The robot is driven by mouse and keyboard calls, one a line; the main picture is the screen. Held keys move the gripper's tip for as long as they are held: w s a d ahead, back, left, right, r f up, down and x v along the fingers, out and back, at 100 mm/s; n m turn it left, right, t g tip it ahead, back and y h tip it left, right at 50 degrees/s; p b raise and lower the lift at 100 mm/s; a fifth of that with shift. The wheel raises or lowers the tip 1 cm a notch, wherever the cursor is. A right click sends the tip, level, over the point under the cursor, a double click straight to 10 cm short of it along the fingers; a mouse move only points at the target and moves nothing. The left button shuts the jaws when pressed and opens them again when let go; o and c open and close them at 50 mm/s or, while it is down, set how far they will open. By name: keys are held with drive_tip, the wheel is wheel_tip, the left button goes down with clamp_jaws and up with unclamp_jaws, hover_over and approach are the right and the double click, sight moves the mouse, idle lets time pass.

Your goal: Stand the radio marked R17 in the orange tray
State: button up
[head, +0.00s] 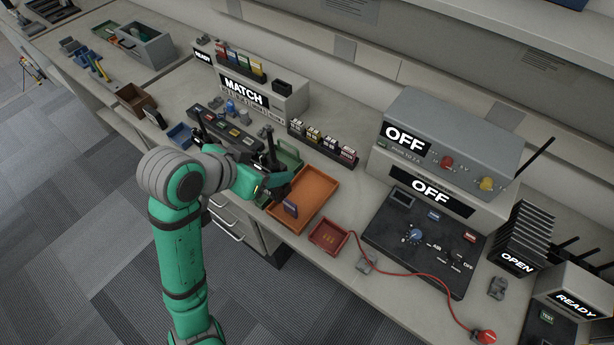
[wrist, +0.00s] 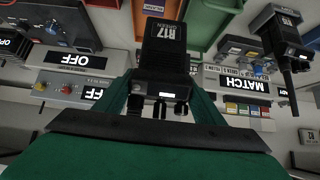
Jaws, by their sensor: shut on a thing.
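The radio marked R17 (wrist: 163,40) is black, with its white label and knobs facing the wrist camera. My gripper (wrist: 162,88) is shut on it, one finger on each side. In the head view my gripper (head: 268,180) is over the left side of the orange tray (head: 317,187), with the dark radio (head: 271,161) and its antenna pointing up. The wrist view shows only part of the orange tray (wrist: 172,8). I cannot tell how high the radio is above the bench.
Another radio (head: 197,121) stands to the left, also in the wrist view (wrist: 282,35).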

drive_tip(key=s+d+x, duration=0.1)
drive_tip(key=x, duration=0.7)
drive_tip(key=d+x, duration=0.1)
drive_tip(key=x, duration=0.8)
drive_tip(key=shift+s+d, duration=0.3)
drive_tip(key=shift+f, duration=0.25)
drive_tip(key=o, duration=1.4)
